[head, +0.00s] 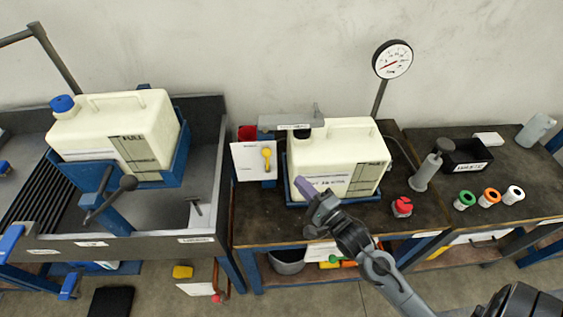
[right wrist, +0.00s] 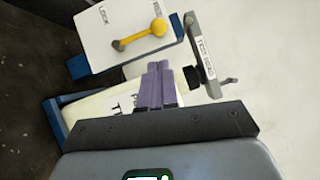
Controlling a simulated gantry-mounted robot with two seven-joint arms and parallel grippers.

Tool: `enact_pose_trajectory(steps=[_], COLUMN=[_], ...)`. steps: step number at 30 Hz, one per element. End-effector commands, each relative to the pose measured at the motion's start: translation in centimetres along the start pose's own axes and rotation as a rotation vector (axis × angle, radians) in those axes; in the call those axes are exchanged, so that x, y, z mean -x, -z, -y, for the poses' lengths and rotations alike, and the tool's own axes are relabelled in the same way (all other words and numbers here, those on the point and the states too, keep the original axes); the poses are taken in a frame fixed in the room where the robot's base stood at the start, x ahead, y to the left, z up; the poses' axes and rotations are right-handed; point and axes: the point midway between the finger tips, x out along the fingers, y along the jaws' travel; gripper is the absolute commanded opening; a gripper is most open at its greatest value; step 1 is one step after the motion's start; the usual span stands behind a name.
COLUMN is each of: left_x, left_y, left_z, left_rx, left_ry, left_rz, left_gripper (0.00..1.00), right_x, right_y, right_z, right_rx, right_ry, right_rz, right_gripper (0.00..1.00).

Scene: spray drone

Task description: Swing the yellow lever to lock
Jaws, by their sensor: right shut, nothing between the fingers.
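The yellow lever (head: 266,157) sits on a white panel (head: 246,163) left of the middle cream tank (head: 340,165). In the right wrist view the lever (right wrist: 138,36) lies across the panel (right wrist: 97,42), with its large yellow ball at the right. The word LOCK reads at the panel's left, and a second label near the ball is unclear. My right gripper (head: 303,187) has purple fingers, which also show in the wrist view (right wrist: 157,80). They are together, empty, in front of the tank and apart from the lever. My left gripper is not in view.
A hand pump (head: 427,170), a red knob (head: 402,207) and a dial gauge (head: 392,60) are to the right. Another tank (head: 115,135) sits in the left tray. Bare bench shows below the panel.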

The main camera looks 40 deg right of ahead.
Motion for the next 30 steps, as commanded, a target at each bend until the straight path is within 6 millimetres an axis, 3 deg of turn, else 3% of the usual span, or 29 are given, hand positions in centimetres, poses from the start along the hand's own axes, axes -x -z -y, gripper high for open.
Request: enact_pose_trajectory(steps=[8, 21, 30], left_x=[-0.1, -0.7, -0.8], left_y=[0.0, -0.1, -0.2], left_z=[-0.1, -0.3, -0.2], left_rx=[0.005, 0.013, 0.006], left_ry=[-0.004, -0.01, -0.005], left_rz=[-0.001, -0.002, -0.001], left_gripper=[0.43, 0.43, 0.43], right_x=[-1.6, -8.1, -9.9], right_y=[0.0, 0.0, 0.0], right_z=[0.0, 0.0, 0.0], right_rx=[0.0, 0.001, 0.001], right_ry=[0.002, 0.002, 0.0], right_rz=[0.001, 0.0, 0.001], right_gripper=[0.0, 0.0, 0.0])
